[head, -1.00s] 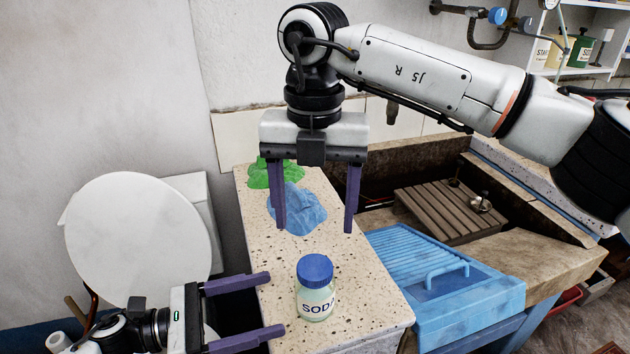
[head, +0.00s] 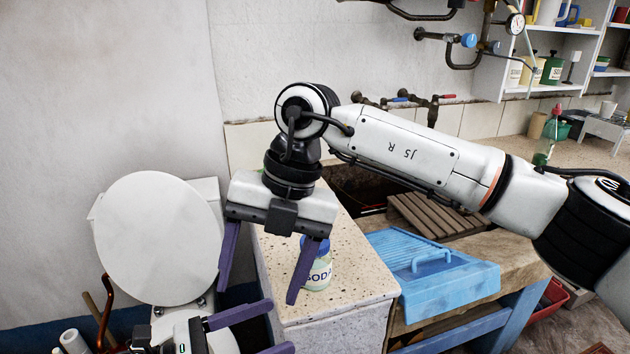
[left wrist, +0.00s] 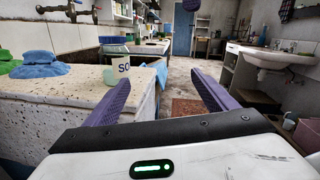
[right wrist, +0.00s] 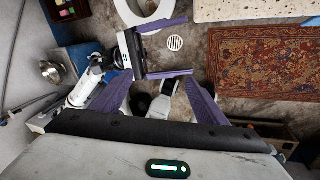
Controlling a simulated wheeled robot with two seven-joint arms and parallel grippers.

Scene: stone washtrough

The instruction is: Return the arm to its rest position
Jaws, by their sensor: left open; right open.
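My right gripper (head: 265,268) is open and empty in the head view, its purple fingers pointing down at the left end of the speckled counter (head: 345,232). It hangs in front of the soda jar (head: 318,275) and partly covers it. My left gripper (head: 258,330) is open and empty at the bottom of the head view, below the right one and left of the counter. In the left wrist view the soda jar (left wrist: 117,72) stands upright on the counter, beyond the left finger. The right wrist view shows the left gripper (right wrist: 163,50) beyond the right fingers.
A toilet with raised white lid (head: 158,238) stands at the left. A blue washboard (head: 430,270) and wooden slatted rack (head: 430,218) lie right of the counter. Blue (left wrist: 40,70) and green (left wrist: 8,62) cloths lie on the counter. A patterned rug (right wrist: 260,65) covers the floor.

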